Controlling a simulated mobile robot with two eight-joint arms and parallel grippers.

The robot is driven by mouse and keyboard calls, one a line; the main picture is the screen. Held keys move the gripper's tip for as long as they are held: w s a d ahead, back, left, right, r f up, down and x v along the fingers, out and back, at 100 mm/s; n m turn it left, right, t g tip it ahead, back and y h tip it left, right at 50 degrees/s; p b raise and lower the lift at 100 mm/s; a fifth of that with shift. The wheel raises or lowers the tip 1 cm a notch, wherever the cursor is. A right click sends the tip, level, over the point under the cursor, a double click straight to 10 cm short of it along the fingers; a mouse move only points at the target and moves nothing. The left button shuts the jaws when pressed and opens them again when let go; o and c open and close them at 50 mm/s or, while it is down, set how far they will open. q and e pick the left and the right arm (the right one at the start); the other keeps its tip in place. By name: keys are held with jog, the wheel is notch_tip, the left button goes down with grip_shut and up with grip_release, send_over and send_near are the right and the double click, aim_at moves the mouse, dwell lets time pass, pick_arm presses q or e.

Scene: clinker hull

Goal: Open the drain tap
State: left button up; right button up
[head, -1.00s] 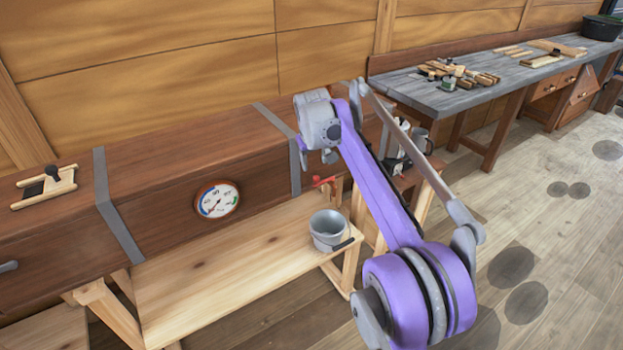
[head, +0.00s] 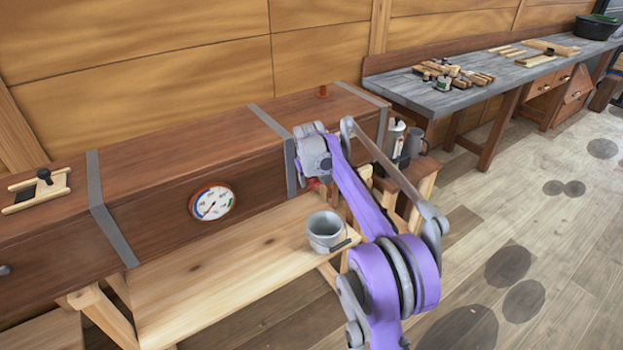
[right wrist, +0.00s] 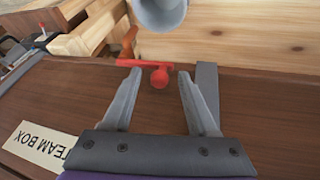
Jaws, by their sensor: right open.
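The red drain tap (right wrist: 159,77) sits on the front of the wooden steam box (right wrist: 60,95), with its red bar handle (right wrist: 128,62) lying crosswise in the right wrist view. My right gripper (right wrist: 161,74) is open and empty. Its fingertips show on either side of the tap's round red part; I cannot tell whether they touch it. In the head view a bit of the red tap (head: 313,184) shows beneath my right wrist, which hides most of it. The left gripper is not in view.
A grey bucket (head: 325,229) stands on the low wooden bench (head: 215,275) close to the tap. A round gauge (head: 212,202) is on the box front. A stool (head: 420,190) with a mug and other items stands right of the box. A workbench (head: 450,98) lies behind.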

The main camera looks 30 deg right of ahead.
grip_shut()
dwell(1.4)
